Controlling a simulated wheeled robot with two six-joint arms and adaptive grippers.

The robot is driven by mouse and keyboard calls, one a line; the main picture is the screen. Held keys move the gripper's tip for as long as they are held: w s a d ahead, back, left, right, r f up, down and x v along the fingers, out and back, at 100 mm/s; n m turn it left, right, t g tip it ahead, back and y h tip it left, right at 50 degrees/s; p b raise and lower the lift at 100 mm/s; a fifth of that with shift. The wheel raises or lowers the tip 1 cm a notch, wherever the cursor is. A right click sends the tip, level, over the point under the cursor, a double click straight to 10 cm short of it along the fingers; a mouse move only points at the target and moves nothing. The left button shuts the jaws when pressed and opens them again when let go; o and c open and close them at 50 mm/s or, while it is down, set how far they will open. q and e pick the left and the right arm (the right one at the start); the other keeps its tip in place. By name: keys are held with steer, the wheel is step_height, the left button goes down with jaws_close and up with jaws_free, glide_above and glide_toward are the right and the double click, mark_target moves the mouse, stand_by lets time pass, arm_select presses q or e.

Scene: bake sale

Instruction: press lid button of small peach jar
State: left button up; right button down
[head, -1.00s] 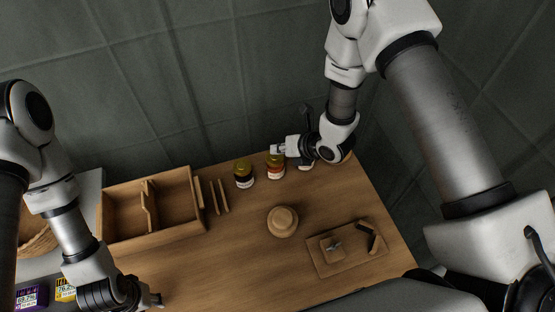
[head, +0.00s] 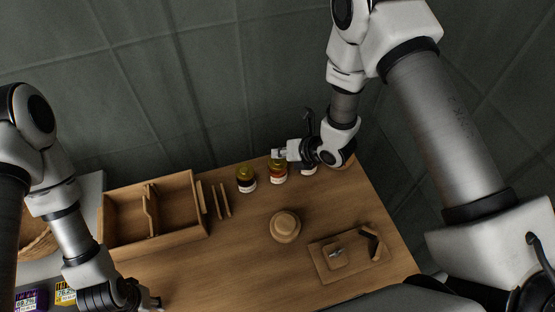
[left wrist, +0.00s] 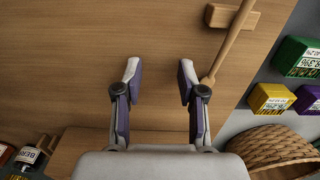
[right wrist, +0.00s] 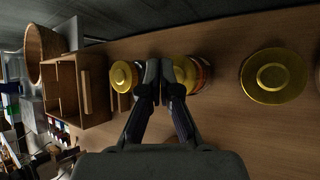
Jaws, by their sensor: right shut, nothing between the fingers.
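Three gold-lidded jars stand along the back of the table. The middle jar (head: 278,174) has reddish-orange contents; a dark jar (head: 246,181) is to its left, and another jar (head: 308,170) is partly hidden behind my right arm. I cannot read which is the peach one. My right gripper (head: 279,154) is shut and empty, its tips at the middle jar's lid. In the right wrist view the tips overlap that lid (right wrist: 184,72); I cannot tell whether they touch it. My left gripper (left wrist: 160,75) is open and empty above the front left of the table.
A wooden divided box (head: 155,240) stands at the left, with thin wooden sticks (head: 221,201) beside it. A round wooden piece (head: 285,226) sits mid-table. A board (head: 350,265) lies at the front right. A wicker basket (left wrist: 275,147) shows in the left wrist view.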

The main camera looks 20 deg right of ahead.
mark_target(279, 161)
arm_select(q)
steer(key=shift+f, duration=0.15)
arm_select(e)
steer(key=shift+f, duration=0.1)
arm_select(q)
steer(key=shift+f+b, duration=0.4)
steer(key=shift+b, duration=0.2)
arm_select(e)
steer(key=shift+f, duration=0.3)
arm_select(q)
steer(key=shift+s+f+b, duration=0.1)
steer(key=shift+f+b, duration=0.4)
arm_select(e)
steer(key=shift+f, duration=0.45)
steer(key=shift+r, duration=0.15)
arm_select(q)
steer(key=shift+r+p, duration=0.4)
steer(key=shift+p, duration=0.05)
arm_select(e)
steer(key=shift+r, duration=0.65)
arm_select(q)
steer(key=shift+r+p, duration=1.45)
steer(key=shift+r, duration=0.05)
arm_select(e)
steer(key=shift+r, duration=2.6)
arm_select(q)
steer(key=shift+f, duration=0.1)
